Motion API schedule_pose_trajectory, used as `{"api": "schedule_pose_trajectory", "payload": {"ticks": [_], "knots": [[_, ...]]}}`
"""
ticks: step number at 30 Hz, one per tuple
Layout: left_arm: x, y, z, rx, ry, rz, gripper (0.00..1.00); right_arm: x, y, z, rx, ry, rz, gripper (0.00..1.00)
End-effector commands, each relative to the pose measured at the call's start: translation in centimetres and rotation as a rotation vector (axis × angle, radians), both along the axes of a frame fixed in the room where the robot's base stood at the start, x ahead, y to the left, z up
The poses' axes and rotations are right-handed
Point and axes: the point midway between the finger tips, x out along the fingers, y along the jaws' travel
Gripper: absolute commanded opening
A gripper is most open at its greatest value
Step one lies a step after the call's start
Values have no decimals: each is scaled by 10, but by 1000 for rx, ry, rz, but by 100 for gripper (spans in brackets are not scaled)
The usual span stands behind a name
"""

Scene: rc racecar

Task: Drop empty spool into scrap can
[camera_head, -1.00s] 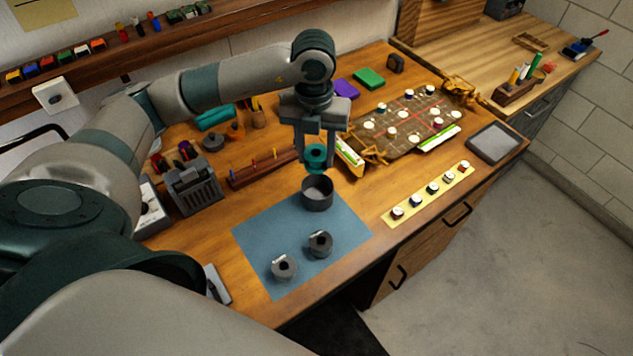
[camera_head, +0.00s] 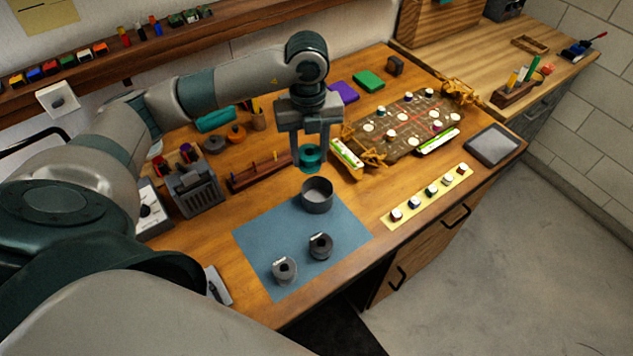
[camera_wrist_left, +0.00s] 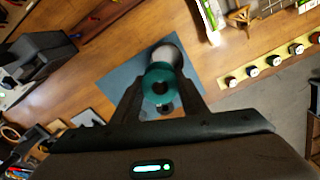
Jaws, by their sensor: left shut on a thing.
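My left gripper (camera_head: 311,160) is shut on a teal spool (camera_head: 311,153), held above the table just behind the scrap can. The spool also shows between the fingers in the left wrist view (camera_wrist_left: 161,86). The scrap can (camera_head: 317,196) is a dark, open-topped cylinder at the back edge of a blue mat (camera_head: 290,235). In the left wrist view the can (camera_wrist_left: 168,52) is partly hidden behind the spool. Two grey spools (camera_head: 284,269) (camera_head: 320,245) sit on the front of the mat. My right gripper is not in view.
A grey slotted box (camera_head: 194,190) and a wooden rack (camera_head: 258,170) stand left of the can. A brown track board (camera_head: 405,122) lies right of the gripper. A yellow strip with several round pieces (camera_head: 428,196) lies near the front edge. The mat's middle is clear.

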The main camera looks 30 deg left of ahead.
Motion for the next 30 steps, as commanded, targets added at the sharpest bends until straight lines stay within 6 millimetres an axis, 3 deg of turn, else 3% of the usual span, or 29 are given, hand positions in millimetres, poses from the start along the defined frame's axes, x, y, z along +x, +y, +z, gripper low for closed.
{"api": "schedule_pose_trajectory", "payload": {"ticks": [18, 30], "knots": [[0, 0, -53, 0, 1, 0, 18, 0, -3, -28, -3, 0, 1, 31], [0, 0, -57, -1, 1, -1, 18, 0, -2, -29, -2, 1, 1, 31]]}}
